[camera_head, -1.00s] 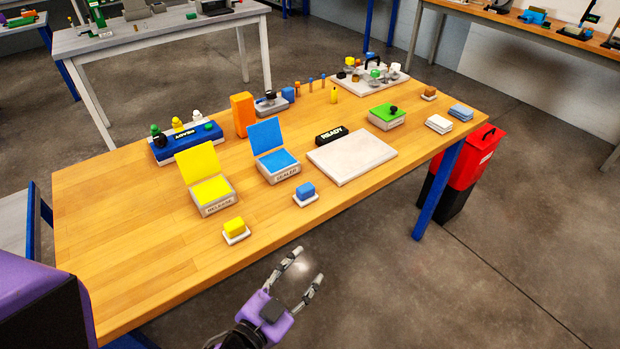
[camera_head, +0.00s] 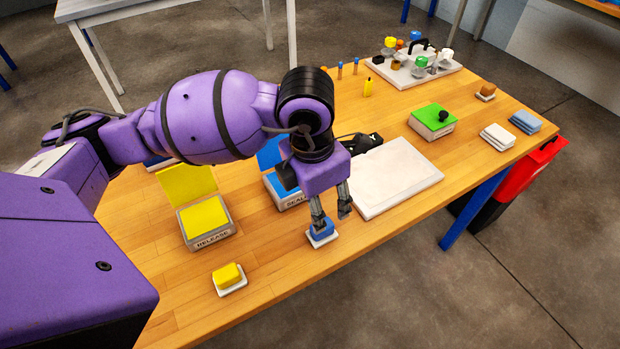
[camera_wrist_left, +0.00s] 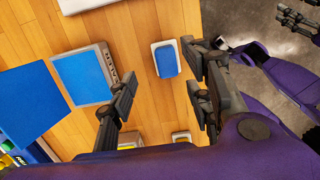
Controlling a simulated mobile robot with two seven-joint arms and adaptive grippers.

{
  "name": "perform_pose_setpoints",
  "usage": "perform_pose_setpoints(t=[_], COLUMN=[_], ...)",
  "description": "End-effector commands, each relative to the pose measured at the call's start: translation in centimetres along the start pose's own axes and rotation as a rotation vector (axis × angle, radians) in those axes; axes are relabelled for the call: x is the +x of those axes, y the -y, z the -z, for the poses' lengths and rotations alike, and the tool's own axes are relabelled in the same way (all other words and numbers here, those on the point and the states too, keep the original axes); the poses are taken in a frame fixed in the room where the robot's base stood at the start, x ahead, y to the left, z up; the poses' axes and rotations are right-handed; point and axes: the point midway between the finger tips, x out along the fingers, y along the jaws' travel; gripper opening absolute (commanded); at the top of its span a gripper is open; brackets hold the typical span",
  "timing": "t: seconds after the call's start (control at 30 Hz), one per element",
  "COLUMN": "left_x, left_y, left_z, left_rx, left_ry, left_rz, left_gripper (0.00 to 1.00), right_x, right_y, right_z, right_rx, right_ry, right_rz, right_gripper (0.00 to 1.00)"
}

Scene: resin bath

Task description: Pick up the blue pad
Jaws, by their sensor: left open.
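The blue pad (camera_head: 321,228) sits on a small white holder (camera_head: 323,240) near the table's front edge. My left gripper (camera_head: 332,212) is open and comes down from above, with one finger in front of the pad and partly hiding it. I cannot tell if that finger touches it. In the left wrist view the blue pad (camera_wrist_left: 166,62) lies ahead of the spread fingers of my left gripper (camera_wrist_left: 160,100), nearer the right finger, with nothing between them. My right gripper (camera_wrist_left: 297,20) shows only in the wrist view's top right corner, over the floor.
A blue stamp box (camera_head: 283,188) stands just behind, partly hidden by my arm. A white slab (camera_head: 400,175) lies to the right. A yellow stamp box (camera_head: 205,218) and a yellow pad (camera_head: 227,274) are at left. Bare wood (camera_head: 275,255) lies between the pads.

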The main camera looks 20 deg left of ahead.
Motion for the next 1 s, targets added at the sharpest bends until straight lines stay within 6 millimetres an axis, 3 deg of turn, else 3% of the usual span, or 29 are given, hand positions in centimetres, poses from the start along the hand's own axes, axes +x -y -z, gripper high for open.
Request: perform_pose_setpoints(t=[0.2, 0.5, 0.8, 1.0], left_x=[2.4, 6.5, 7.2, 7.2], left_y=[0.2, 0.7, 0.7, 0.7], left_z=[0.0, 0.5, 0.5, 0.5], left_rx=[0.002, 0.001, 0.002, 0.002], left_ry=[0.001, 0.001, 0.002, 0.002], left_rz=[-0.002, 0.0, 0.0, 0.0], left_gripper=[0.46, 0.46, 0.46, 0.22], right_x=[-0.4, -0.4, -0.3, -0.3], right_y=[0.2, 0.5, 0.8, 0.8], right_z=[-0.8, -0.1, 0.0, -0.1], right_rx=[0.002, 0.006, 0.013, 0.012], right_ry=[0.017, 0.009, 0.007, 0.007], right_rz=[0.002, 0.008, 0.009, 0.009], right_gripper=[0.4, 0.4, 0.4, 0.4])
